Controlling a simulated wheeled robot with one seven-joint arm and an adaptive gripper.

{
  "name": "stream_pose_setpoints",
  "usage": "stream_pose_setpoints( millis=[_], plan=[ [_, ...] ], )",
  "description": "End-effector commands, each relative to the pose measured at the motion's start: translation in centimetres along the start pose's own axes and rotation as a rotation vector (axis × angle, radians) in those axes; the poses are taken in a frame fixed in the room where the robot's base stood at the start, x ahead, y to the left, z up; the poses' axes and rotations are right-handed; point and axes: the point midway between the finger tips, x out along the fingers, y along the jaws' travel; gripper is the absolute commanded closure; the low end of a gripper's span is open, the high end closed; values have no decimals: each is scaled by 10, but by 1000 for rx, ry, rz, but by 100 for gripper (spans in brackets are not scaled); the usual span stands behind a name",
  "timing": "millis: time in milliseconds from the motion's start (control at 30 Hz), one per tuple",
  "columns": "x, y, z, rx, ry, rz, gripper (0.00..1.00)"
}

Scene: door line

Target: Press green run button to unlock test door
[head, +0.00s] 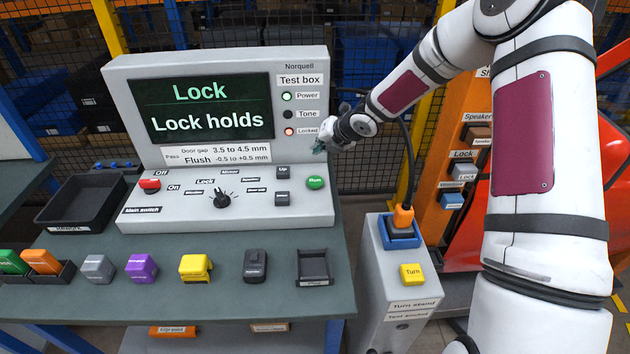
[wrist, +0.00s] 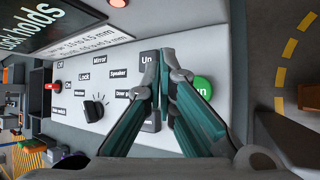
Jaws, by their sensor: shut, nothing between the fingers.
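The green Run button (head: 315,183) is at the right end of the test box's sloped panel (head: 265,208). It also shows in the wrist view (wrist: 204,88), partly hidden by a finger. My gripper (head: 320,148) is shut and empty, above the button and apart from it in the head view. In the wrist view the closed fingers (wrist: 163,62) cover part of the Up key, left of the green button. The screen (head: 205,108) reads "Lock" and "Lock holds". The Power lamp (head: 287,96) glows green, the Tone lamp is dark, and the Locked lamp (head: 289,131) glows red.
A black selector knob (head: 221,199) and a red main switch (head: 150,185) are on the panel. Several coloured blocks line the table front, including a yellow one (head: 195,267). A turn stand (head: 410,285) stands right of the table. An orange-red panel (head: 608,130) is at far right.

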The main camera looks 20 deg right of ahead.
Motion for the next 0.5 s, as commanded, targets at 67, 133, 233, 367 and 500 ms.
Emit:
stream_pose_setpoints(
  millis=[67, 133, 233, 367, 500],
  plan=[
    [7, -3, -5, 0, 3, -1, 100],
    [13, -8, -8, 0, 3, -2, 100],
    [23, -15, -15, 1, 2, -2, 100],
    [35, -24, -24, 0, 2, -1, 100],
    [46, -32, -32, 0, 2, -1, 100]
  ],
)
